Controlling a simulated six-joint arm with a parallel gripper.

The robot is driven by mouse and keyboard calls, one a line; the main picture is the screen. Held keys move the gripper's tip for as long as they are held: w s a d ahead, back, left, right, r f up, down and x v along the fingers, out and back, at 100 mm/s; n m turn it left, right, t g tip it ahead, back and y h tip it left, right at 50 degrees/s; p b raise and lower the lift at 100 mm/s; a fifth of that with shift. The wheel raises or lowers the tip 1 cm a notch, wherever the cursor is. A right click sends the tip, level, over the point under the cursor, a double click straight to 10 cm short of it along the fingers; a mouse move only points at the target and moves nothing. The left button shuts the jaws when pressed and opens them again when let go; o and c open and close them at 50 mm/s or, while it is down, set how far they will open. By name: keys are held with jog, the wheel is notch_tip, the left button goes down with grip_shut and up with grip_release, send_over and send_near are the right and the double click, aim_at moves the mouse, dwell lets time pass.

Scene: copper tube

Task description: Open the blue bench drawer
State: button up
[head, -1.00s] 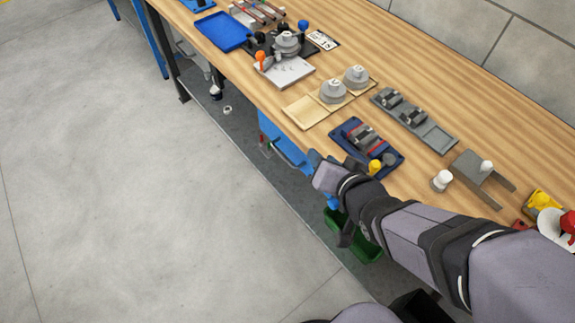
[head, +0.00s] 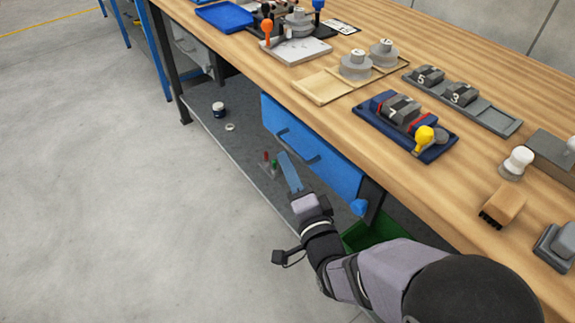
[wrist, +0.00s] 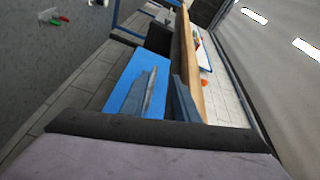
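The blue bench drawer (head: 338,172) hangs under the bench's front edge, and its front looks shut. Its dark bar handle (head: 298,147) runs across the front. My gripper (head: 288,170) is in front of the drawer, below the handle in the head view, with its bluish-grey fingers pointing toward the back. I cannot tell whether it touches the handle. In the wrist view the two fingers of my gripper (wrist: 167,95) stand apart with a gap between them, and the blue drawer front (wrist: 123,82) lies beyond. The handle is not clear there.
The wooden bench top (head: 440,75) holds a navy tray (head: 430,152) with a yellow knob, weights and fixtures. The floor (head: 110,180) at left is clear.

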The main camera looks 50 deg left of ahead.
aim_at(288, 145)
jog(key=shift+w+d+f+m+t+b, duration=0.1)
jog(key=shift+w+f+m+t+b, duration=0.25)
jog(key=shift+w+m, duration=0.1)
jog(key=shift+w+f+m+t+b, duration=0.2)
jog(key=shift+w+m+t+b, duration=0.15)
jog(key=shift+w+m, duration=0.1)
jog(key=shift+x, duration=3.6)
grip_shut()
